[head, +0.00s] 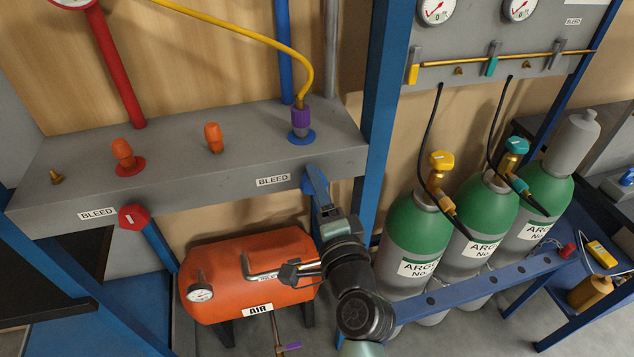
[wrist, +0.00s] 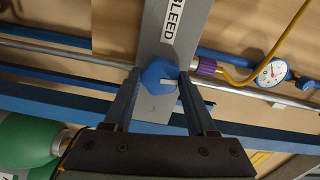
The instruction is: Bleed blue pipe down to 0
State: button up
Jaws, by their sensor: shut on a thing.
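The blue pipe (head: 284,48) runs up the wall behind the grey manifold box in the head view. A blue hexagonal knob (wrist: 157,74) with a white mark sits by the BLEED label (wrist: 174,18) in the wrist view. My gripper (head: 315,183) is at the box's front right end, its two fingers shut on the sides of this knob. In the head view my fingers mostly hide the knob. A blue-rimmed gauge (wrist: 271,72) shows in the wrist view; its reading is too small to tell.
A yellow hose (head: 225,24) plugs into a purple connector (head: 301,118) on top of the grey box (head: 240,125). A red knob (head: 133,217) is at the left. An orange air tank (head: 235,265) lies below. Green argon cylinders (head: 413,225) and a blue post (head: 379,100) stand right.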

jog(key=shift+m, duration=0.7)
jog(key=o, duration=1.4)
jog(key=b+v, duration=0.2)
jog(key=v, duration=1.1)
jog(key=shift+b, duration=0.35)
